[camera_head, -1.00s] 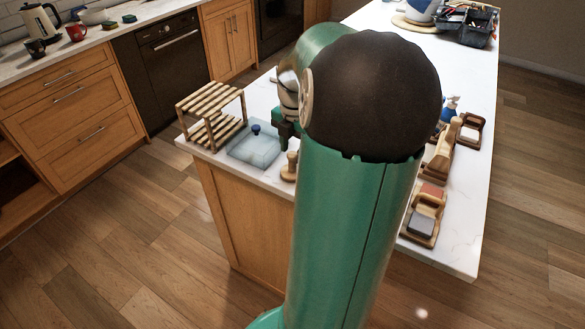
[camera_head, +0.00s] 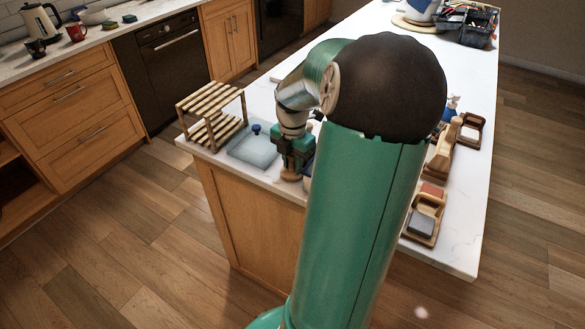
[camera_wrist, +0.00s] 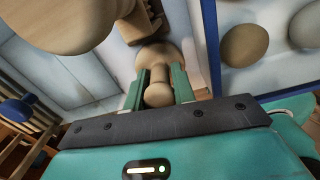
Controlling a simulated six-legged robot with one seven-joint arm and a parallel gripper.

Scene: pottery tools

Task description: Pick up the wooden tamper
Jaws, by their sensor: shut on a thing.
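The wooden tamper (camera_head: 290,176) stands at the near edge of the white island top, with its light round base showing below my gripper (camera_head: 292,163). In the wrist view, its round knob (camera_wrist: 158,96) sits between the two green fingers of my gripper (camera_wrist: 160,88), and its wider wooden body (camera_wrist: 155,57) lies beyond them. The fingers are shut on the knob from both sides. In the head view, my gripper hides the tamper's upper part. The base looks to be on or very close to the counter; I cannot tell if it is lifted.
A pale lidded box (camera_head: 254,151) with a blue knob and a slatted wooden rack (camera_head: 211,98) stand to the left. Wooden tool holders (camera_head: 424,218) lie right.

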